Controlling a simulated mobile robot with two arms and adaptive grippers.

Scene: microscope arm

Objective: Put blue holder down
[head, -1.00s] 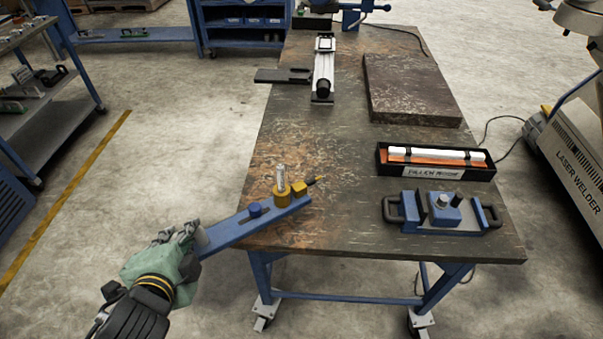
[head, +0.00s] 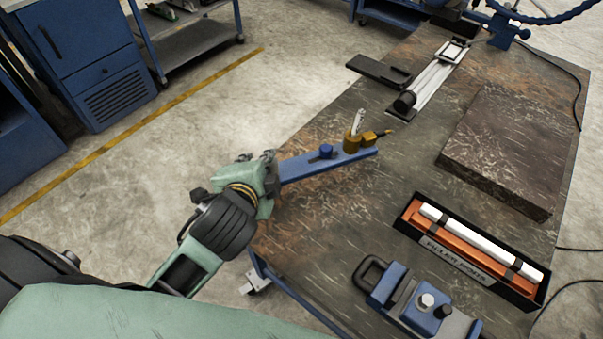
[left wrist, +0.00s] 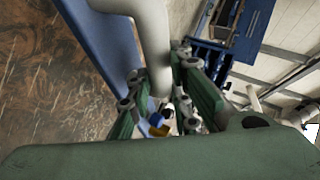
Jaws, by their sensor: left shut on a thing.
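The blue holder (head: 305,167) is a long flat blue bar with a blue knob, a brass fitting with a silver pin, and a yellow block at its far end. My left gripper (head: 268,170) is shut on its near end, at the left edge of the worktable (head: 320,235). The bar reaches over the tabletop; I cannot tell whether it touches it. In the left wrist view the gripper (left wrist: 155,95) closes around a pale grey post (left wrist: 152,40) beside the blue bar (left wrist: 103,40). My right gripper is not in view.
A black case with white and orange rods (head: 470,250) and a blue handled fixture (head: 425,305) lie at the right front. A dark slab (head: 505,150) and a microscope-like slide device (head: 435,80) are farther back. The tabletop between them is clear.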

